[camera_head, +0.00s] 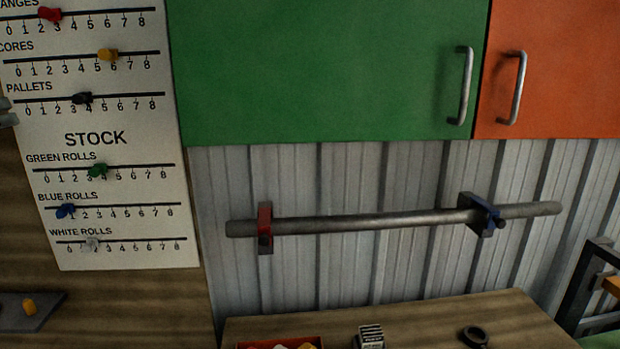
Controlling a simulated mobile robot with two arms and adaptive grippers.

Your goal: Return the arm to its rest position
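A small grey metal piece (7,113) shows at the left edge of the head view, in front of the white board. It looks like the tip of my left gripper, but most of it is cut off by the picture edge. I cannot tell whether it is open or shut, or whether it holds anything. It is apart from the sliders on the board. My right gripper and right arm are not in view.
A white stock board (120,220) with coloured sliders hangs at left. Green (320,70) and orange (560,70) cabinet doors are above. A grey bar (370,223) crosses the corrugated wall. A wooden table (420,318) bears a red tray (245,345), a small block (370,336) and a dark ring (473,334).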

